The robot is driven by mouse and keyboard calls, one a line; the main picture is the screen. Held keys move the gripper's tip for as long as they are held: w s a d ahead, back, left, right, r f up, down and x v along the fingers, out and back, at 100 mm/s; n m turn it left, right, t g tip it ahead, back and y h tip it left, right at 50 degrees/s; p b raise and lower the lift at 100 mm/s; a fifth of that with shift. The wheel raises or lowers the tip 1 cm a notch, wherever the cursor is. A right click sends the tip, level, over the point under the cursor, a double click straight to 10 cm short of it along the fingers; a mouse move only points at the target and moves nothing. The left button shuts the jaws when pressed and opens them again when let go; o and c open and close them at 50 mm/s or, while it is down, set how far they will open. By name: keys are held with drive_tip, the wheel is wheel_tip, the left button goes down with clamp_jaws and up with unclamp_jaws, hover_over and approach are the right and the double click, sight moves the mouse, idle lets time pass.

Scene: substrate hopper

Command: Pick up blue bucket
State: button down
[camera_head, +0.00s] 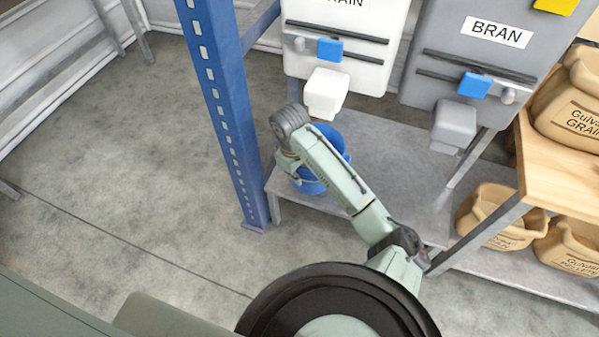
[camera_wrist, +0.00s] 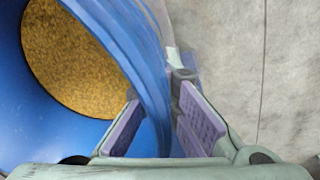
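The blue bucket (camera_head: 338,142) stands on the low grey shelf, below the white hopper's spout. My arm partly hides it in the head view. In the wrist view the bucket (camera_wrist: 25,125) fills the left side, with golden grain (camera_wrist: 75,50) inside. My gripper (camera_wrist: 160,112) is at its rim, with one purple-padded finger on the inner side and the other on the outer side. The wall passes between the fingers, and the pads look apart; firm contact does not show. In the head view my gripper (camera_head: 287,162) is at the bucket's left side, mostly hidden by my wrist.
A blue upright post (camera_head: 228,120) stands just left of the bucket. The white hopper (camera_head: 345,45) hangs above, and the grey BRAN hopper (camera_head: 480,60) is to its right. Tan sacks (camera_head: 500,215) lie at right. The floor at left is clear.

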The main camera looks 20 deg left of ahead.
drive_tip(key=s+a+r, duration=0.1)
drive_tip(key=s+a, duration=0.1)
drive_tip(key=s, duration=1.1)
drive_tip(key=shift+s+a+r+p, duration=0.3)
drive_tip(key=shift+s+p, duration=0.05)
drive_tip(key=shift+s, duration=0.15)
